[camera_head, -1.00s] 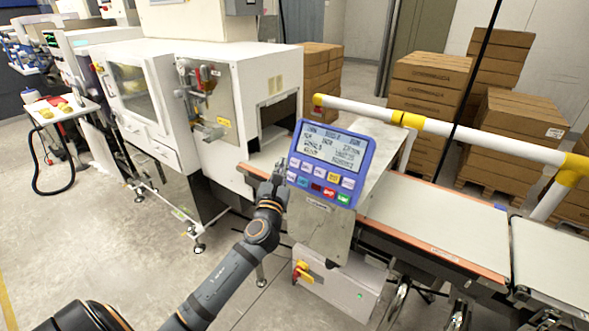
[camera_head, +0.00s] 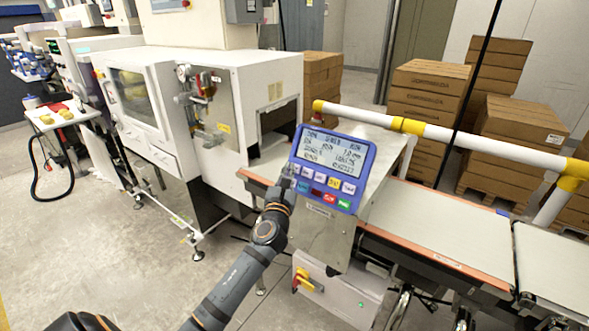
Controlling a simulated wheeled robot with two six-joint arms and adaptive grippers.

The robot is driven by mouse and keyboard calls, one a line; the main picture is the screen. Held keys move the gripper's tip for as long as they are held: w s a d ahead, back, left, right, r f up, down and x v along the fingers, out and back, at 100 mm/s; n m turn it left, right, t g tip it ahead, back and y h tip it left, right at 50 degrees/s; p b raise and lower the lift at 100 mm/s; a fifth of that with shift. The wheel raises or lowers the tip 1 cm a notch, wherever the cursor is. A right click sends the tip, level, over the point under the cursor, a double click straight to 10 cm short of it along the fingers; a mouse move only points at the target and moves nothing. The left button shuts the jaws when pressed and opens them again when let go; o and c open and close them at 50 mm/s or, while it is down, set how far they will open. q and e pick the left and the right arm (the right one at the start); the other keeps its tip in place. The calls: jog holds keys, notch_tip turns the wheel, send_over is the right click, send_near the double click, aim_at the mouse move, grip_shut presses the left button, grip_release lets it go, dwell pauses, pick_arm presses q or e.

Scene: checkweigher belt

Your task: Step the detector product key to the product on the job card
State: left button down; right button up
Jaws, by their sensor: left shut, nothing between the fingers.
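The detector panel (camera_head: 333,165) is a blue-framed unit with a lit screen (camera_head: 334,153) and two rows of coloured keys (camera_head: 322,184) below it. The screen text is too small to read surely. My left gripper (camera_head: 288,174) is shut and empty, with its tips at the panel's left edge beside the left end of the key rows. I cannot tell whether it touches a key. The gripper partly hides the leftmost keys. I cannot make out a job card. My right gripper is not in view.
The panel sits on a metal housing (camera_head: 320,232) over the conveyor belt (camera_head: 440,223). A white and yellow rail (camera_head: 460,136) runs behind the belt. A white machine (camera_head: 180,105) stands at the left. Stacked cartons (camera_head: 430,100) stand behind. A red and yellow switch (camera_head: 304,280) is below.

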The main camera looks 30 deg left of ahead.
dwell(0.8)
pick_arm(q)
jog(key=shift+w+f, duration=0.2)
jog(key=shift+w, duration=0.15)
jog(key=shift+w+f, duration=0.2)
jog(key=shift+w, duration=0.15)
dwell(0.7)
jog(key=shift+s+r, duration=0.1)
jog(key=shift+s+r+p, duration=0.3)
jog(key=shift+s+p, duration=0.15)
jog(key=shift+s, duration=0.2)
jog(key=shift+s+a+r+p, duration=0.1)
jog(key=shift+s+r+p, duration=0.3)
jog(key=shift+s, duration=0.35)
jog(key=shift+s+a+r+p, duration=0.1)
jog(key=shift+s+r+p, duration=0.25)
jog(key=shift+s+p, duration=0.3)
jog(key=shift+s+r+p, duration=0.35)
jog(key=shift+s, duration=0.45)
